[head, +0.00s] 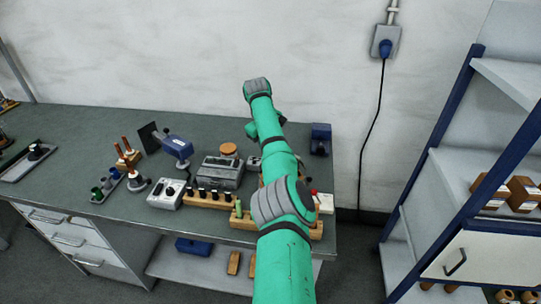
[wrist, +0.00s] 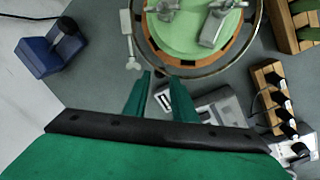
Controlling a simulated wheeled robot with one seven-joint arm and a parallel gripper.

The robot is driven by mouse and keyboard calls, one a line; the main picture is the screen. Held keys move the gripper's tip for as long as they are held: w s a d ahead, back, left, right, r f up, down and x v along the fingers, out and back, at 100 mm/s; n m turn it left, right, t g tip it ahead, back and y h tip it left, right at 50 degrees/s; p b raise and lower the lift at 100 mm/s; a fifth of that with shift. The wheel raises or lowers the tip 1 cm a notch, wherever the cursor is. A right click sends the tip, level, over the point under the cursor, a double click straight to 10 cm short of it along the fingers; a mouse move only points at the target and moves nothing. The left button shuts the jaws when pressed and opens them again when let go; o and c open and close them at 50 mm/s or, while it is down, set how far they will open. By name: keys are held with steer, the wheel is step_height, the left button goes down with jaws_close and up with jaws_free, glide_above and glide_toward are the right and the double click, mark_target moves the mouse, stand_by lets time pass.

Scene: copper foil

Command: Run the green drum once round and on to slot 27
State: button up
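In the wrist view, the green drum (wrist: 190,36) is a round pale green disc, cut off by the top edge. An orange-brown ring with dark marks and a thin metal rim surround it, and grey metal fittings (wrist: 218,22) sit on it. I cannot read any slot number. My gripper (wrist: 162,76) shows two green fingers with a gap between them; nothing is held. The fingers lie below the drum in the picture, apart from its green face. A small white plate with a dark window (wrist: 163,100) shows between them. In the head view my arm hides the drum.
A blue block with a black knob (wrist: 50,48) is left of the drum. A wooden rack with black-and-white plugs (wrist: 268,88) is right. A grey instrument (wrist: 220,108) lies beside my fingers. The bench (head: 85,130) is crowded around my arm; shelving (head: 470,150) stands right.

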step_height(320, 180, up, 7)
steer(key=a, duration=0.1)
steer(key=shift+s+r, duration=0.2)
steer(key=shift+s, duration=0.25)
steer(key=shift+a, duration=0.1)
